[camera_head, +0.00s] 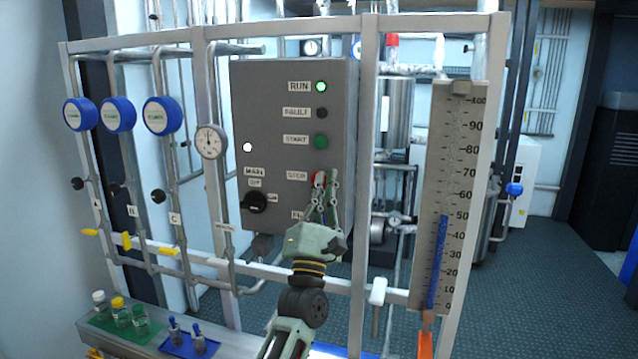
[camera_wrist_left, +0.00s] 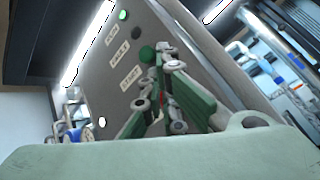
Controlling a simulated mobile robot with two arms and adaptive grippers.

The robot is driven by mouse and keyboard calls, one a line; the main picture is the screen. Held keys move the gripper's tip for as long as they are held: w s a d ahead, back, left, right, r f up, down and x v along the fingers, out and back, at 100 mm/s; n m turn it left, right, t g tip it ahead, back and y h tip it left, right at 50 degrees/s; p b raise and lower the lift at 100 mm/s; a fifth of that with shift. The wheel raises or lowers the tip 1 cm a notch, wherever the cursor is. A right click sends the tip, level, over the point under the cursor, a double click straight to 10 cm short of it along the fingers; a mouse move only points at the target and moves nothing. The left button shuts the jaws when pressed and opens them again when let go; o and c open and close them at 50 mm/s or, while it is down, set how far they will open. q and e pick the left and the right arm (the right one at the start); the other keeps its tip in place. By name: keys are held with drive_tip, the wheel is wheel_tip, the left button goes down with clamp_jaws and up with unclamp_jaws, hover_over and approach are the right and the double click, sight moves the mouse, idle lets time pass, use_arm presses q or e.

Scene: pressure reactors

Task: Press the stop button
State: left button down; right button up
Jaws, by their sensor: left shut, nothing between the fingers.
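The grey control panel (camera_head: 265,110) hangs in the metal frame. The red stop button (camera_head: 318,179), beside the STOP label (camera_head: 297,176), is mostly covered by my left gripper's fingers. A sliver of red shows between the fingers in the left wrist view (camera_wrist_left: 161,99). My left gripper (camera_head: 326,178) is shut and empty, its fingertips at the button. I cannot tell whether they touch it. The fingers also show in the left wrist view (camera_wrist_left: 155,75), pointing at the panel. My right gripper is not in view.
Above the stop button are the green start button (camera_head: 320,142), a dark fault lamp (camera_head: 321,113) and a lit green run lamp (camera_head: 321,87). A black main switch (camera_head: 255,202) sits lower left. A level gauge (camera_head: 447,200) stands right; bottles (camera_head: 120,312) stand lower left.

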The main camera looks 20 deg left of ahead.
use_arm(q)
drive_tip(key=shift+w+b, duration=0.35)
drive_tip(key=shift+b, duration=0.05)
drive_tip(key=shift+s, duration=0.2)
idle(0.5)
drive_tip(key=shift+s+p, duration=0.35)
drive_tip(key=shift+s, duration=0.4)
drive_tip(key=shift+s, duration=0.1)
drive_tip(key=s+p, duration=0.2)
drive_tip(key=s, duration=0.2)
drive_tip(key=shift+s+a, duration=0.15)
drive_tip(key=shift+s, duration=0.25)
drive_tip(key=shift+f, duration=0.1)
